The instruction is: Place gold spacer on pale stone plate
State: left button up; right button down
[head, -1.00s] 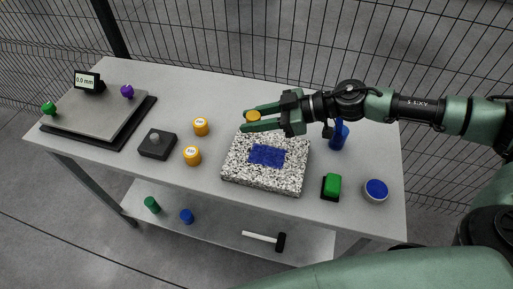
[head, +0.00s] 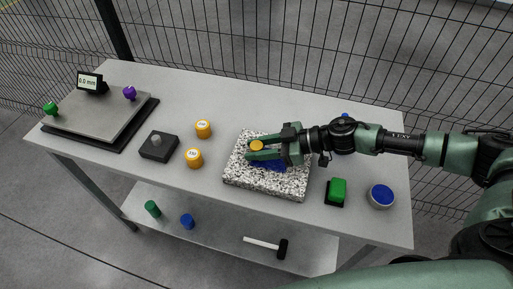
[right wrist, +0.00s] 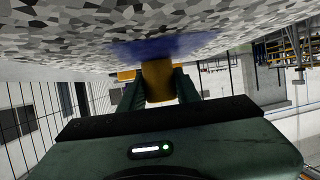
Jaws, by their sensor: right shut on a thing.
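The gold spacer (head: 257,146) is a short gold cylinder held between the fingers of my right gripper (head: 254,149). The right gripper is shut on it. The pale stone plate (head: 245,182) is a black-and-white speckled slab on the table, with a blue patch (head: 274,167) on top that the gripper partly covers. The spacer is over the back left part of the plate. In the right wrist view the spacer (right wrist: 157,82) sits between the fingers, close to the blue patch (right wrist: 150,50); whether it touches the plate I cannot tell. My left gripper is not in view.
Two gold cylinders with white tops (head: 203,129) (head: 194,158) and a black block (head: 158,146) stand left of the plate. A green button (head: 338,190) and a blue-topped round dish (head: 382,195) stand to its right. A measuring plate (head: 100,113) lies far left.

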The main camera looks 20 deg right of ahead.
jog(key=shift+f, duration=0.1)
jog(key=c, duration=1)
grip_release()
jog(key=b+v, duration=0.2)
jog(key=v, duration=0.9)
jog(key=shift+s+d+r, duration=0.2)
jog(key=shift+d+r, duration=0.15)
jog(key=shift+r, duration=0.1)
